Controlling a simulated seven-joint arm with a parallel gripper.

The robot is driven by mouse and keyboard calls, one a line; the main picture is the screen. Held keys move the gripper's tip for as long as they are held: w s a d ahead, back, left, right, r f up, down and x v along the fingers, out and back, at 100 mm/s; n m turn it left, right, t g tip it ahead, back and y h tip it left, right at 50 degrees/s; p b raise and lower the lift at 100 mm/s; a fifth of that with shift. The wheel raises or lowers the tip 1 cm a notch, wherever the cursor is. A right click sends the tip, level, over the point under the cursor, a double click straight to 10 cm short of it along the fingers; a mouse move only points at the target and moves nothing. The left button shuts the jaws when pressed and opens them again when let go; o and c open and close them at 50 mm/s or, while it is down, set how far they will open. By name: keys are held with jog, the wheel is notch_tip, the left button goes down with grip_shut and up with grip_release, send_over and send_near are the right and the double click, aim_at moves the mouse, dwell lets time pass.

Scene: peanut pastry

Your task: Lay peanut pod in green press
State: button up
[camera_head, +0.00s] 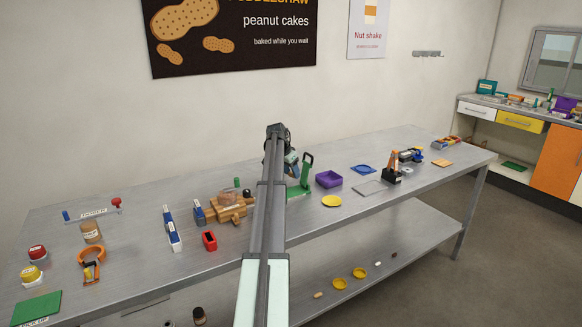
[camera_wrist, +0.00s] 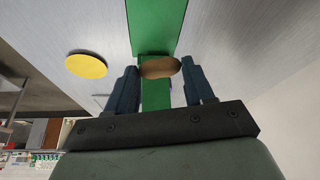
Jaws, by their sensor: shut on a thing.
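A brown peanut pod (camera_wrist: 159,67) sits between the two fingertips of my gripper (camera_wrist: 160,70) in the wrist view, lying crosswise from finger to finger. My gripper is shut on it. The green press (camera_wrist: 155,25) shows behind the pod in that view, as a wide green part and a narrower one. In the head view the green press (camera_head: 306,172) stands upright on the bench, just right of my arm. My gripper (camera_head: 291,168) is close beside the press there, partly hidden by my arm. The gap between the pod and the press cannot be told.
A purple bin (camera_head: 328,179) and a yellow disc (camera_head: 332,201) lie right of the press. A wooden block device (camera_head: 230,207) stands left of my arm. A blue dish (camera_head: 363,169) and an orange-and-black device (camera_head: 394,167) are further right. Bare bench (camera_head: 300,228) lies in front.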

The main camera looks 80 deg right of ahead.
jog(key=shift+f, duration=2.8)
jog(key=shift+f, duration=0.65)
dwell(1.3)
jog(key=o, duration=1.4)
jog(key=shift+r, duration=0.2)
jog(key=v, duration=0.6)
jog(key=shift+r, duration=0.3)
jog(key=shift+w+a, duration=0.15)
dwell(0.3)
